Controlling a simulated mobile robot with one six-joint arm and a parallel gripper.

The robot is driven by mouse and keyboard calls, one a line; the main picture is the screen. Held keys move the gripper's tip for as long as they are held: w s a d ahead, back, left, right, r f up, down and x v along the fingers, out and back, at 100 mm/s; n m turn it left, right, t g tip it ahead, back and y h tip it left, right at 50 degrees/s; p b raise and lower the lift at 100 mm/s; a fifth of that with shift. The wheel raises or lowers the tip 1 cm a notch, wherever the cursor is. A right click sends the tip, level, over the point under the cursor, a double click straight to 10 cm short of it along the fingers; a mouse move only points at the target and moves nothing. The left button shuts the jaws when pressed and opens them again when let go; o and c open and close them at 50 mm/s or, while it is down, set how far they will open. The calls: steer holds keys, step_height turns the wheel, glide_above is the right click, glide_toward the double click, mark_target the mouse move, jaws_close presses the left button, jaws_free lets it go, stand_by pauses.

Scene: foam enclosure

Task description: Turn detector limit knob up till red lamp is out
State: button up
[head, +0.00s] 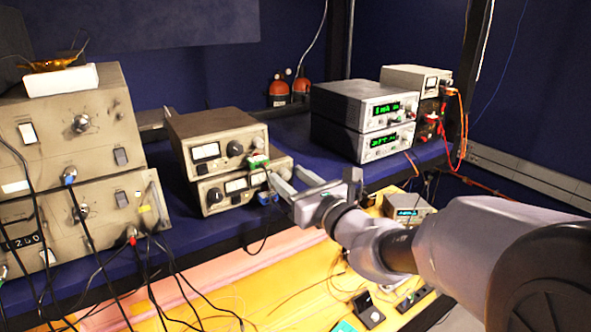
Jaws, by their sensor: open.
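Two stacked grey meter boxes stand on the blue shelf in the middle. The upper meter box (216,128) has a white dial and a black knob (234,148). The lower meter box (226,200) has another dial and a dark knob (215,196). Labels are too small to read, so I cannot tell which knob is the detector limit knob. I cannot make out a lit red lamp on these boxes. My gripper (277,178) is open at the right end of their fronts, by a green connector (258,162) and a blue one (268,198). Contact is unclear.
Large grey units (78,125) with hanging black cables stand at left. Black instruments with green displays (390,108) stand at right, near red and orange cables (462,125). Orange-red domed objects (279,90) sit behind. A yellow lower surface (245,290) holds loose wires and small boxes.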

steer(key=shift+s, duration=0.1)
steer(key=shift+c, duration=0.3)
jaws_close()
steer(key=shift+r+m+p, duration=0.15)
steer(key=shift+m+p, duration=0.5)
steer(key=shift+m, duration=1.15)
steer(key=shift+o, duration=0.3)
jaws_free()
steer(key=b+v, duration=0.4)
steer(key=v, duration=1.3)
steer(key=shift+s+d, duration=0.2)
